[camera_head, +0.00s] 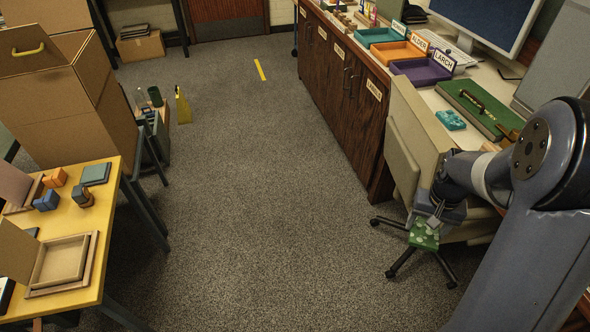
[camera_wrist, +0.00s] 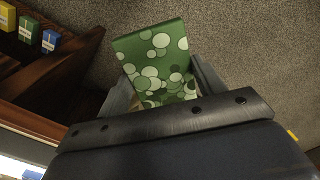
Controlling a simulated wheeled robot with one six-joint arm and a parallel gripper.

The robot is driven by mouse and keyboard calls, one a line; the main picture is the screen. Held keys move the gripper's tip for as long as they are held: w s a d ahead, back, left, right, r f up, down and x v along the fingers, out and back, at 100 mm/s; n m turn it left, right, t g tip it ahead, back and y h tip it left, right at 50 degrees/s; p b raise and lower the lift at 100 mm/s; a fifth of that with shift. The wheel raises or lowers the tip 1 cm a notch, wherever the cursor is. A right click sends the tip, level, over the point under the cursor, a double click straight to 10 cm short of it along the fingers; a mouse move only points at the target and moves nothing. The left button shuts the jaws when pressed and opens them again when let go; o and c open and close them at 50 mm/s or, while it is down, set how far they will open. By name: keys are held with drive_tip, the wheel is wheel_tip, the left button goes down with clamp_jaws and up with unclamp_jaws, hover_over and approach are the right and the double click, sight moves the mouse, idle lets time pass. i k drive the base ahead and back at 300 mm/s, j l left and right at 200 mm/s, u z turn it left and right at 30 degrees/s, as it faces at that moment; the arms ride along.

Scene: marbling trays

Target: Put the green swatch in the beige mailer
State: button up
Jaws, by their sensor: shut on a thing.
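The green swatch (camera_head: 425,238), with pale round spots, is held by my gripper (camera_head: 434,213) at the lower right of the head view, above the floor beside a chair. In the wrist view my gripper (camera_wrist: 160,84) is shut on the green swatch (camera_wrist: 150,48), which sticks out beyond the fingers. A tan open box with a raised lid, which looks like the beige mailer (camera_head: 92,247), stands on the yellow table at the lower left, far from my gripper. Its visible inside looks empty.
The yellow table (camera_head: 112,205) also holds small orange and blue items and a pinkish lidded box (camera_head: 14,184). A counter with teal, orange and purple trays (camera_head: 418,72) runs along the right. A chair (camera_head: 420,125) stands near my arm. The middle carpet (camera_head: 260,190) is clear.

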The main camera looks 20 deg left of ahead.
sight(64, 263)
drive_tip(key=j+u, duration=0.95)
drive_tip(key=u, duration=0.2)
drive_tip(key=j+u, duration=0.35)
drive_tip(key=i+j, duration=0.15)
drive_tip(key=j, duration=0.2)
drive_tip(key=i+j+u, duration=0.15)
drive_tip(key=j, duration=0.25)
drive_tip(key=i+j, duration=0.15)
drive_tip(key=j, duration=0.2)
drive_tip(key=i+j+u, duration=0.15)
drive_tip(key=j, duration=0.2)
